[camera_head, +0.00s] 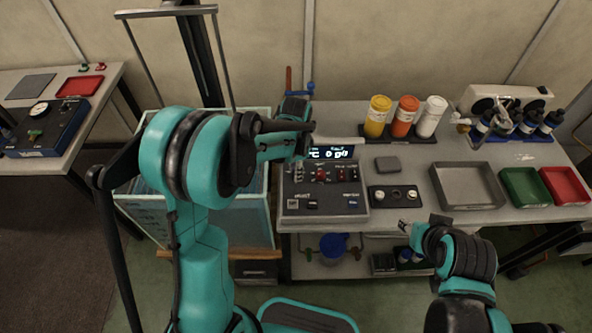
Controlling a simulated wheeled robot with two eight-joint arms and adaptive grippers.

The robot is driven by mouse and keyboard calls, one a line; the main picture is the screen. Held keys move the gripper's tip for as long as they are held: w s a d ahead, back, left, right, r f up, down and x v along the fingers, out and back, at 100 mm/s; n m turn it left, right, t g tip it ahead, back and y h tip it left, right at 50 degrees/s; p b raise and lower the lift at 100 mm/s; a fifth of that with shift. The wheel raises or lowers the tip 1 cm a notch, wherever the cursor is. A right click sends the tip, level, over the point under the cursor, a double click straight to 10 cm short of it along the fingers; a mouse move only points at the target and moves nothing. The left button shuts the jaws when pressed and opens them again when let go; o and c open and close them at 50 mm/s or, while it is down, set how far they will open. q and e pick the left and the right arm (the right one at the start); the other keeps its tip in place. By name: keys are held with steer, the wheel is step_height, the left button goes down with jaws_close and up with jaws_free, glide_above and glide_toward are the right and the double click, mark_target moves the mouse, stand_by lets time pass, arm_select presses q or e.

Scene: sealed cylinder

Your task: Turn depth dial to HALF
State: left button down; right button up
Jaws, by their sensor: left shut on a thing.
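The grey control console (292,207) stands on the bench, with a lit display (330,153) along its back and several small knobs and switches on its sloped face. A red knob (320,174) sits near the middle of that face. My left gripper (304,150) is at the console's upper left, shut on what looks like the depth dial, which its fingers hide. The dial's pointer and its labels are too small or covered to read. My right gripper (405,227) is low in front of the bench's front edge, apart from the console; its jaw opening is unclear.
A small black box with two pale knobs (396,195) stands right of the console. Beyond it are a grey tray (437,172), a green tray (505,190) and a red tray (547,172). Yellow, orange and white bottles stand behind. A glass tank (150,215) is at the left.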

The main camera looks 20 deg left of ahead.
arm_select(q)
steer(key=n, duration=1.2)
steer(key=shift+a+n, duration=0.1)
steer(key=shift+n, duration=2.1)
steer(key=c, duration=1.3)
jaws_free()
steer(key=shift+r, duration=0.1)
